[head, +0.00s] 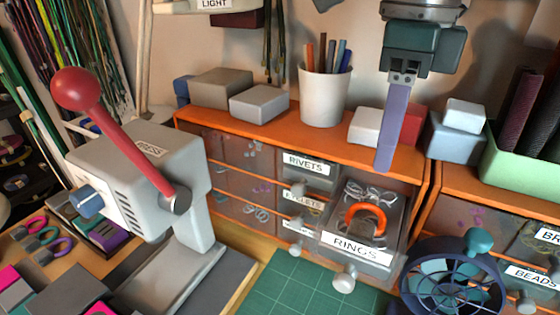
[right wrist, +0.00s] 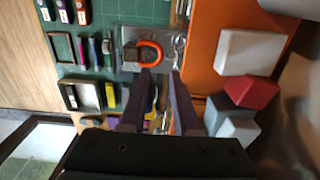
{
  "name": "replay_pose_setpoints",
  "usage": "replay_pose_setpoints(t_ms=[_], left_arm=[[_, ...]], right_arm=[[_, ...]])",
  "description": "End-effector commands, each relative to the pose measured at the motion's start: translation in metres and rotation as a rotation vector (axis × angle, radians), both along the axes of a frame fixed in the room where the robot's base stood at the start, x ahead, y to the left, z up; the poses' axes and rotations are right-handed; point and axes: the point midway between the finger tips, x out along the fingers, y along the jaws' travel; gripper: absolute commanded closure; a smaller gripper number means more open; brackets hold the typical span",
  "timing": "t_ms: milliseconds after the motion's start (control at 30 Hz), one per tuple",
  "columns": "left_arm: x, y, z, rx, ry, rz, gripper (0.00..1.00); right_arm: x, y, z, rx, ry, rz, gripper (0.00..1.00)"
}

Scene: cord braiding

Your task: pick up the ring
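My right gripper (head: 383,166) points down above the back of the drawer, apart from the ring. In the right wrist view my right gripper (right wrist: 162,73) has its two fingers spread with nothing between them. My left gripper is not in view.
The orange cabinet (head: 235,134) carries boxes and a white pen cup (head: 325,96) close to my right gripper. A grey press (head: 150,180) with a red lever stands left. A blue fan-like wheel (head: 452,280) stands right of the drawer. A green mat (head: 300,285) lies in front.

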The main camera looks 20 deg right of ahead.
Motion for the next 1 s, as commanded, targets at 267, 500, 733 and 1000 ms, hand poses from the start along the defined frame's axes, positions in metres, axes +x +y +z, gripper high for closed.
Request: replay_pose_setpoints(t_ms=[267, 500, 733, 1000], left_arm=[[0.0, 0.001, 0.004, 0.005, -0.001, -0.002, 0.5], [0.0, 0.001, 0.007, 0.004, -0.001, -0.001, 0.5], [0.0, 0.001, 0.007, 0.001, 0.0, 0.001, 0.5], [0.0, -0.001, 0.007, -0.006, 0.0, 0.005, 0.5]], right_arm=[[0.0, 0.001, -0.029, 0.005, 0.003, 0.001, 0.7], [0.003, 0.0, -0.067, 0.007, 0.003, 0.002, 0.7], [0.003, 0.0, -0.075, 0.006, 0.0, 0.004, 0.7], [0.003, 0.0, -0.075, 0.007, -0.001, 0.004, 0.89]])
